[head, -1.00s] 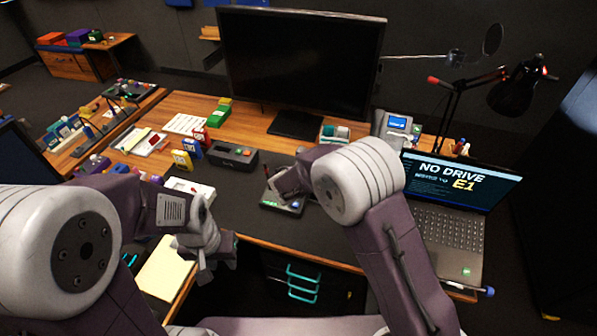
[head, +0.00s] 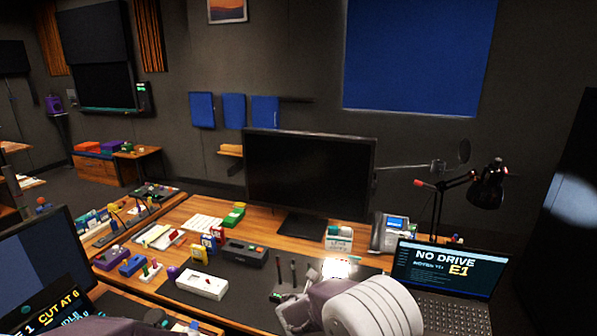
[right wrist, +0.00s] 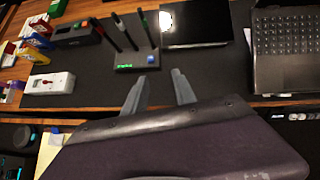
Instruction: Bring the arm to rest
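The fingertips appear just in front of a black pen stand (right wrist: 137,60) with a small green display; I cannot tell the exact gap. The stand also shows in the head view (head: 285,294). Part of my left arm (head: 95,326) is at the bottom left edge; its gripper is out of frame.
A laptop (head: 445,270) reading "NO DRIVE" stands at the right. A large dark monitor (head: 308,180) is at the back. A white box (head: 202,285) and a black box (head: 243,253) sit left of the stand. A lamp (head: 487,190) stands at the right rear.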

